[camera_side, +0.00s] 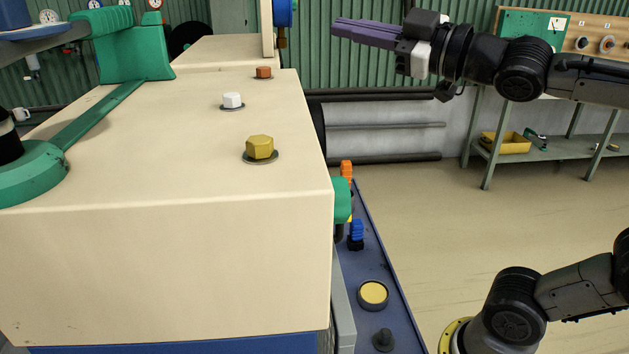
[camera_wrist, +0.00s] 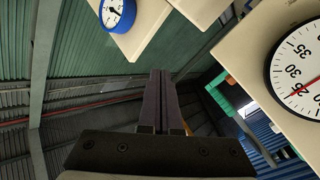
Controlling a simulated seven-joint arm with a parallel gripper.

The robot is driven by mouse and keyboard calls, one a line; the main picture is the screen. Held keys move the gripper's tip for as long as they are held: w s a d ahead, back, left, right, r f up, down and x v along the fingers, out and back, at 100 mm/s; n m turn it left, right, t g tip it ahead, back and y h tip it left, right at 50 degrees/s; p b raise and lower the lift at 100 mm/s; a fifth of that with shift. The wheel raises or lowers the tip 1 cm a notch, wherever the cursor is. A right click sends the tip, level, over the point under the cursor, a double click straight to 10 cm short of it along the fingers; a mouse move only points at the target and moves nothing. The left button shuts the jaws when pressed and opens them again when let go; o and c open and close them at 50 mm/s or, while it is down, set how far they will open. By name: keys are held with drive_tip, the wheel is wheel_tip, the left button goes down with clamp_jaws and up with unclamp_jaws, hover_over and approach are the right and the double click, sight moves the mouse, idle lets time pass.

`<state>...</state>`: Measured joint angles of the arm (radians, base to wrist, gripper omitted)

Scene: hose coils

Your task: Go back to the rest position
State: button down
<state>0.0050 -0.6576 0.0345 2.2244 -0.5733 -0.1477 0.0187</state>
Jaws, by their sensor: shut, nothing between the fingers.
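My gripper (camera_side: 335,28) is in the upper middle of the side view, on an arm that comes in from the right. Its dark purple fingers point left and lie together, with nothing between them. It is in the air, to the right of the cream machine housing (camera_side: 165,255) and higher than its top face. In the wrist view the shut fingers (camera_wrist: 162,78) run up the middle of the picture. The fingers touch nothing that I can see.
A yellow bolt (camera_side: 260,147), a white bolt (camera_side: 232,100) and an orange bolt (camera_side: 264,72) stand on the housing. A blue gauge (camera_wrist: 117,12) and a large white dial (camera_wrist: 300,70) show in the wrist view. A blue ledge (camera_side: 362,270) carries knobs. Open floor lies right.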

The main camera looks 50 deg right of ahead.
drive_tip(key=s+d+f+m+g+h, duration=0.1)
drive_tip(key=s+d+f+m+g, duration=0.15)
drive_tip(key=f, duration=0.45)
drive_tip(key=s+d+f+m+g+h, duration=0.1)
drive_tip(key=s+f+m+g+h, duration=0.15)
drive_tip(key=f, duration=0.45)
drive_tip(key=s+a+f+m+g+y, duration=0.2)
drive_tip(key=s+f+g, duration=0.6)
drive_tip(key=f, duration=0.6)
drive_tip(key=shift+s, duration=0.95)
